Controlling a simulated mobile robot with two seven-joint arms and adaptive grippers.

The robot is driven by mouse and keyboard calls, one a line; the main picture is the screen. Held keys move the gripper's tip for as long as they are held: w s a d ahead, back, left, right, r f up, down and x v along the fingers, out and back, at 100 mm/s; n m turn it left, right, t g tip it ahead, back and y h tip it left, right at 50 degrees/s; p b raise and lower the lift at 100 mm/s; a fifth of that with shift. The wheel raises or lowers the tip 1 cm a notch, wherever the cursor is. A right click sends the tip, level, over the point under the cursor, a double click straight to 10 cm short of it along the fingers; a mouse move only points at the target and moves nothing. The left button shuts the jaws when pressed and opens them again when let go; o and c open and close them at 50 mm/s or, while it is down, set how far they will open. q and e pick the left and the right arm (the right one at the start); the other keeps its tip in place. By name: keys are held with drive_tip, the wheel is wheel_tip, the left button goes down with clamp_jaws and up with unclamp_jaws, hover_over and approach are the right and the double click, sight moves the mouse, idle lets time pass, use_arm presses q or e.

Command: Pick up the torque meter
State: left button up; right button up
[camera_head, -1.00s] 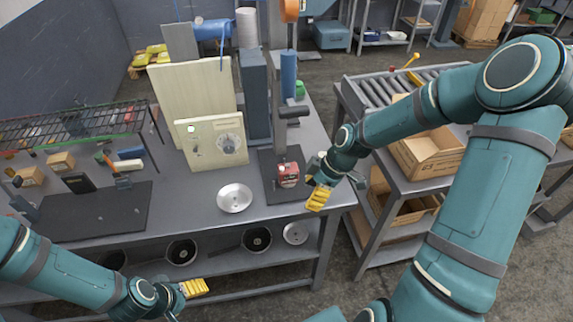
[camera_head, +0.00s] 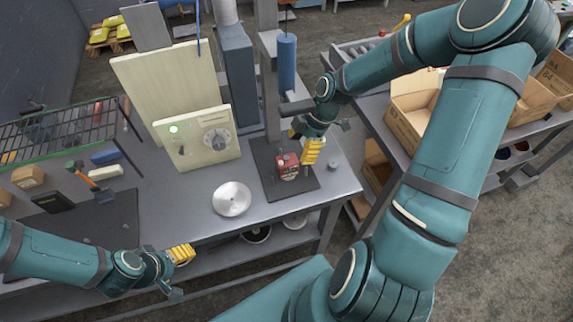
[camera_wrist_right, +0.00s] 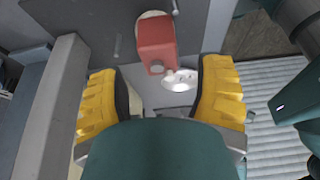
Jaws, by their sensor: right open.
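The torque meter, which I take to be the small red block (camera_head: 287,168), stands on a dark mat (camera_head: 268,152) on the workbench. In the right wrist view the red block (camera_wrist_right: 157,42) shows beyond the fingertips, roughly centred between them. My right gripper (camera_head: 304,146) is just right of and above the block in the head view, its yellow-padded fingers open. In the right wrist view the open gripper (camera_wrist_right: 161,78) has nothing between its pads. My left gripper (camera_head: 178,270) is near the bench's front edge; only one yellow pad shows clearly.
A silver dish (camera_head: 231,199) lies left of the mat. A pale panel box with a dial (camera_head: 205,138) and a grey post (camera_head: 270,80) stand behind. A small grey cylinder (camera_head: 334,166) is at the right. Pans sit on the shelf below; open cartons (camera_head: 410,105) are farther right.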

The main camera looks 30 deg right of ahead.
sight(290, 159)
drive_tip(key=x, duration=0.2)
drive_tip(key=shift+w+a+f, duration=0.1)
drive_tip(key=shift+w+f, duration=0.1)
drive_tip(key=shift+f, duration=0.1)
drive_tip(key=shift+a+x, duration=0.15)
drive_tip(key=shift+x, duration=1.25)
drive_tip(key=shift+a+x, duration=0.2)
drive_tip(key=shift+x, duration=1.2)
drive_tip(key=shift+w+r, duration=0.1)
drive_tip(key=shift+r, duration=0.05)
drive_tip(key=c, duration=1.1)
